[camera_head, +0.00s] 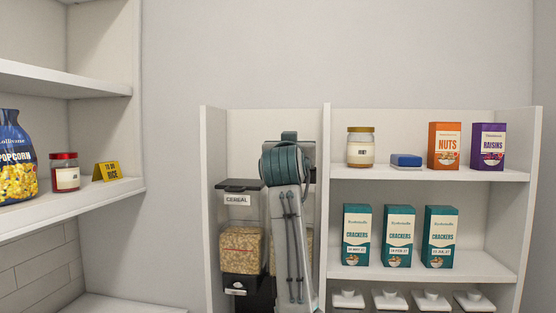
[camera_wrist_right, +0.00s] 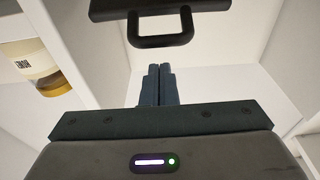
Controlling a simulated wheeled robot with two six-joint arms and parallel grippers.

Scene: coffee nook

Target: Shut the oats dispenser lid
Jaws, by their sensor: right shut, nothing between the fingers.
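The oats dispenser (camera_head: 307,250) stands mostly hidden behind my right arm in the head view, right of the cereal dispenser. A strip of its clear bin with tan contents shows beside the arm. My right gripper (camera_wrist_right: 159,70) is shut and empty in the wrist view, its fingers together. Its fingertips are hidden behind the arm in the head view. A dark lid (camera_wrist_right: 110,9) with a dark loop handle (camera_wrist_right: 160,40) shows beyond the fingertips, apart from them. I cannot tell how far the lid is open. My left gripper is not in view.
The cereal dispenser (camera_head: 241,247) with a dark lid stands left of my arm. A white divider (camera_head: 326,220) is close on the right. Beyond it are a honey jar (camera_head: 361,148), a blue box (camera_head: 406,160), nuts (camera_head: 444,146), raisins (camera_head: 488,147) and cracker boxes (camera_head: 398,236).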

